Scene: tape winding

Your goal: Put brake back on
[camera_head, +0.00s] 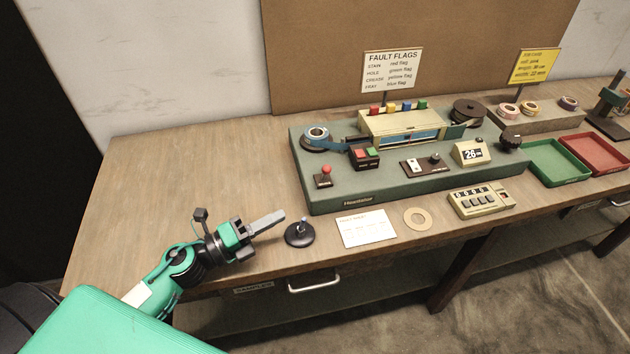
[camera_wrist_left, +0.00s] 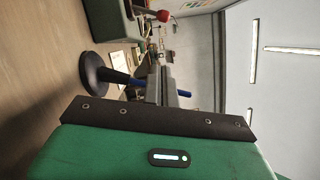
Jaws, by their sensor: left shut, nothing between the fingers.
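The green winding machine (camera_head: 372,192) stands on the table. A small lever with a red ball (camera_head: 326,170) stands upright on its front left corner; I cannot read a label that says which part is the brake. The red ball (camera_wrist_left: 163,16) also shows at the top of the left wrist view. My left gripper (camera_head: 280,216) is shut and empty above the table's front edge, left of and apart from the machine. A black round stand with a blue-tipped post (camera_head: 299,235) is just right of its fingertips. The stand (camera_wrist_left: 93,73) also shows in the left wrist view. My right gripper is out of view.
A white card (camera_head: 366,228), a tan ring (camera_head: 417,218) and a beige counter (camera_head: 481,200) lie along the front edge. Green (camera_head: 558,178) and red trays stand right. The table's left side is clear.

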